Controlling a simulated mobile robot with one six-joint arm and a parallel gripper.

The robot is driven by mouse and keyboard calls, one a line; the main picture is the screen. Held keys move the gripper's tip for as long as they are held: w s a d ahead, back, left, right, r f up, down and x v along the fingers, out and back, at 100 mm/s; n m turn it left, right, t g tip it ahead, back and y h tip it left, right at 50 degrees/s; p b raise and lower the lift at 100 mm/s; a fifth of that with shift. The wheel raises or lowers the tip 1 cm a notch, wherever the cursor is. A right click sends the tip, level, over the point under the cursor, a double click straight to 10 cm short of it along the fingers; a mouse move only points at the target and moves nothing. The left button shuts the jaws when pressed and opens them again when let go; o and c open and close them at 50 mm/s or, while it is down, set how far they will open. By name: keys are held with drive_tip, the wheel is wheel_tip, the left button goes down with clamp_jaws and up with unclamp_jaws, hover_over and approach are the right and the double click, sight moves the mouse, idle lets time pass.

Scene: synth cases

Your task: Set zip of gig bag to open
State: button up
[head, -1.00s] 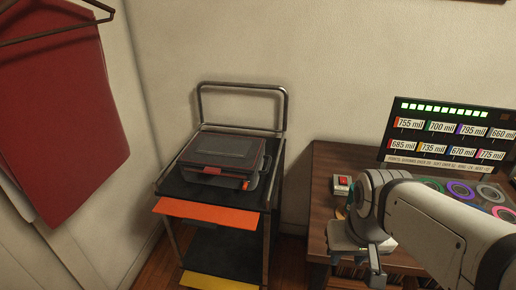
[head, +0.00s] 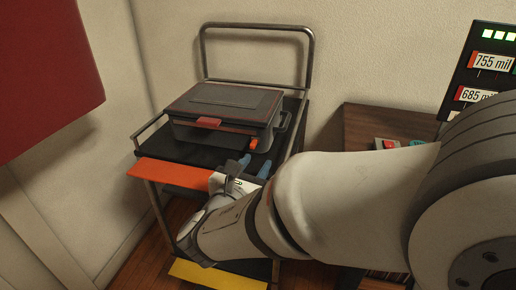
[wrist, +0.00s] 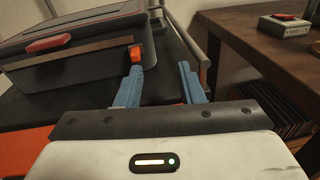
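The gig bag (head: 222,105) is a dark grey, box-shaped case with red trim, lying closed-looking on the black top of a cart. It also shows in the wrist view (wrist: 85,65). A small orange tab (head: 254,144), perhaps the zip pull, sits at its front right corner, and it also shows in the wrist view (wrist: 135,54). A red piece (head: 209,122) is on its front edge. My gripper (head: 254,162) is open and empty, its two blue fingers apart just in front of that corner. In the wrist view, the left finger's tip overlaps the area just below the tab; contact cannot be told.
The cart has a metal handle (head: 258,28) behind the bag, an orange front panel (head: 170,174) and a yellow lower panel (head: 225,273). A wooden table (head: 365,125) with a red-buttoned box (head: 387,143) stands to the right. A red cloth (head: 45,75) hangs at left.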

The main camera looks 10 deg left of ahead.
sight(252, 147)
drive_tip(key=shift+a+f+n+t+y, duration=0.2)
drive_tip(key=shift+a+n+y, duration=0.1)
drive_tip(key=shift+a, duration=0.25)
drive_tip(key=shift+a+f+n+t+y, duration=0.1)
drive_tip(key=shift+a+n+t+y, duration=0.15)
drive_tip(key=shift+a, duration=0.3)
drive_tip(key=shift+w+a+n+y+b, duration=0.2)
drive_tip(key=shift+a+n+y+b, duration=0.05)
drive_tip(key=shift+a+n+b, duration=0.1)
drive_tip(key=w, duration=0.2)
drive_tip(key=w+b, duration=0.1)
drive_tip(key=w, duration=0.2)
drive_tip(key=w+d+b, duration=0.1)
drive_tip(key=w, duration=0.1)
drive_tip(key=shift+w+d+r, duration=0.1)
drive_tip(key=shift+w+r, duration=0.05)
drive_tip(key=shift+w, duration=0.05)
drive_tip(key=shift+c, duration=0.4)
clamp_jaws()
